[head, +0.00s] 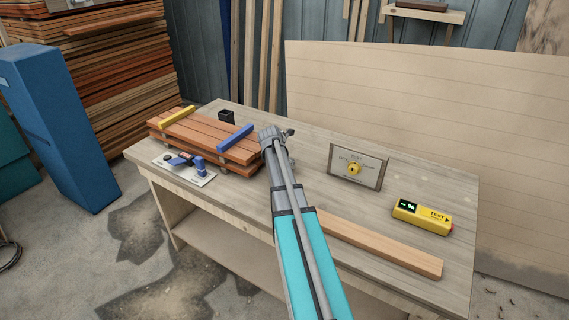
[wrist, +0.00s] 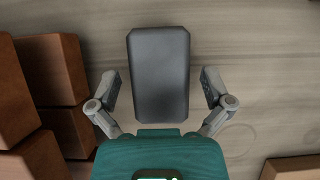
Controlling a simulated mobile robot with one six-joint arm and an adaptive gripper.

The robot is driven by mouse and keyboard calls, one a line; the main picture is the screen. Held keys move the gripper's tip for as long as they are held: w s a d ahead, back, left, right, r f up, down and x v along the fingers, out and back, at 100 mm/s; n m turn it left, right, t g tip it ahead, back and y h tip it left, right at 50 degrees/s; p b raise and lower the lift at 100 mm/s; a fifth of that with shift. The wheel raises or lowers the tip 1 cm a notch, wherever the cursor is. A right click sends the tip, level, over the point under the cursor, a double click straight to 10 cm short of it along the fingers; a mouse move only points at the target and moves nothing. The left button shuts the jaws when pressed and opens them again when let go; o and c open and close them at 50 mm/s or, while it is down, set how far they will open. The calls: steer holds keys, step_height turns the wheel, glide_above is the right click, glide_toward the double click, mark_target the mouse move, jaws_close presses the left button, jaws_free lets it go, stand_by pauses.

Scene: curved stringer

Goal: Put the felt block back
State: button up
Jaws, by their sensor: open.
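A dark grey block with rounded edges, which looks like the felt block (wrist: 159,75), lies on the bare grey wooden bench top in the wrist view. My gripper (wrist: 160,84) is open, with one finger on each side of the block and a visible gap at both sides. How high the fingers are above the bench I cannot tell. In the head view my gripper (head: 274,136) is over the middle of the bench, just right of the stacked boards. The block is not visible there, seemingly hidden behind my arm.
The stacked reddish boards (head: 200,136) with yellow and blue bars stand close left. A white plate with blue tools (head: 183,170) and a small black holder (head: 226,117) are left. A framed panel (head: 357,167), a yellow tester (head: 422,216) and a long wooden strip (head: 385,244) are right.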

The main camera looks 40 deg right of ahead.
steer(key=shift+r, duration=0.2)
steer(key=shift+p+v, duration=1.2)
steer(key=shift+p, duration=0.05)
steer(key=p+v, duration=0.8)
steer(key=v, duration=0.1)
steer(key=shift+a+r, duration=0.15)
steer(key=shift+r, duration=0.05)
steer(key=shift+s+a, duration=0.1)
steer(key=s+a+m+y, duration=0.1)
steer(key=s+a+m, duration=0.4)
steer(key=a, duration=0.6)
steer(key=s+a+f+m+g+y, duration=0.1)
steer(key=s+a+m+y, duration=0.1)
steer(key=s+a+m, duration=0.4)
steer(key=s+a+f+m+g+y, duration=0.1)
steer(key=s+a+m, duration=0.4)
steer(key=a+m, duration=0.6)
steer(key=a+y, duration=0.1)
steer(key=a, duration=0.4)
steer(key=shift+s+a, duration=0.15)
steer(key=shift+s, duration=0.15)
steer(key=shift+w+f, duration=0.1)
steer(key=shift+f, duration=0.05)
